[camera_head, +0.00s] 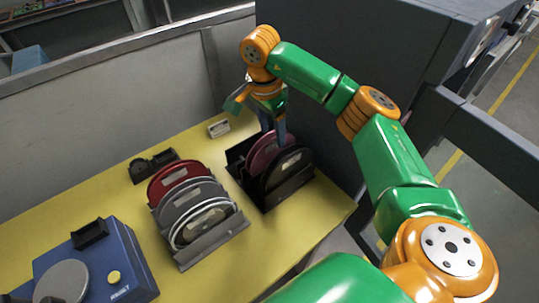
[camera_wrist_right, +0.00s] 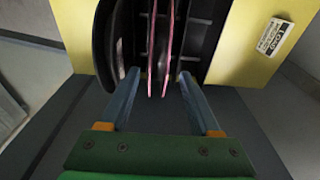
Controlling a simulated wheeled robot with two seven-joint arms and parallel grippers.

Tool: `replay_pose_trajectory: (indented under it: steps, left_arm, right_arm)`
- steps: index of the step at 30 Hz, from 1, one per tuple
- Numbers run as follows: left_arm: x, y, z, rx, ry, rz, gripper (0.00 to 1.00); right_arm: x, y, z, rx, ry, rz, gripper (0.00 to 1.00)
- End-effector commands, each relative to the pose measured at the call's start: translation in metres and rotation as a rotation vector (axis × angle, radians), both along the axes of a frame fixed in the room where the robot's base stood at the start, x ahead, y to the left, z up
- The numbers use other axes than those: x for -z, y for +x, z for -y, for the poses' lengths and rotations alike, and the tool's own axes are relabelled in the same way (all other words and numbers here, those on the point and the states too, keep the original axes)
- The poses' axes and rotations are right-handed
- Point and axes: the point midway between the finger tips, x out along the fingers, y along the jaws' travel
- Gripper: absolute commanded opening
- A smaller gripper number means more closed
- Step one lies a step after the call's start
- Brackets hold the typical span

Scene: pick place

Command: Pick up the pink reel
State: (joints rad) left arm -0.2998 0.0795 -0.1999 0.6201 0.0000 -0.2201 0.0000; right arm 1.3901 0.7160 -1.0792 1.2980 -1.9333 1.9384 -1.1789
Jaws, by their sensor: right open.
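The pink reel (camera_head: 262,153) stands upright in a black rack (camera_head: 285,199) at the right of the yellow table, beside a black reel (camera_head: 287,168). My right gripper (camera_head: 273,128) points down over this rack at the pink reel. In the right wrist view the pink reel (camera_wrist_right: 152,45) shows edge-on as thin pink rims between the two blue-grey fingers of the open right gripper (camera_wrist_right: 158,74). A gap shows between each finger and the reel. The black reel (camera_wrist_right: 107,45) lies just outside the left finger. My left gripper is not in view.
A second rack (camera_head: 215,246) holds a red reel (camera_head: 172,178) and several grey and white reels. A blue device (camera_head: 125,262) stands at the front left, a small black holder (camera_head: 153,165) behind. A label block (camera_head: 219,129) lies near the wall. A dark cabinet (camera_head: 330,50) borders the right side.

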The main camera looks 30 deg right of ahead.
Motion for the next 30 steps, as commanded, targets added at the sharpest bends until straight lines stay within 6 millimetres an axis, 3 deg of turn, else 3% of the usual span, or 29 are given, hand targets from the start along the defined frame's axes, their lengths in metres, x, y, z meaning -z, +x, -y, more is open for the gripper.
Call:
replay_pose_trajectory:
  steps: [3, 7, 14, 21, 30]
  left_arm:
    - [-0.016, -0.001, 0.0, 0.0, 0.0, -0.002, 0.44]
    - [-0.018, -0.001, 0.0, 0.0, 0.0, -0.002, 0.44]
    - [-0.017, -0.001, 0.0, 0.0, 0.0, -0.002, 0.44]
    - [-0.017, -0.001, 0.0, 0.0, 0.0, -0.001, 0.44]
    - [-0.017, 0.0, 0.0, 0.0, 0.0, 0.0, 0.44]
  right_arm:
    - [0.018, -0.006, -0.001, -0.001, 0.001, -0.006, 0.64]
    - [0.041, -0.005, 0.001, 0.0, 0.003, -0.003, 0.64]
    - [0.046, -0.004, 0.001, -0.001, 0.003, 0.002, 0.64]
    - [0.046, -0.004, 0.0, -0.001, 0.004, 0.002, 0.02]
    - [0.046, -0.004, 0.0, -0.001, 0.004, 0.002, 0.0]
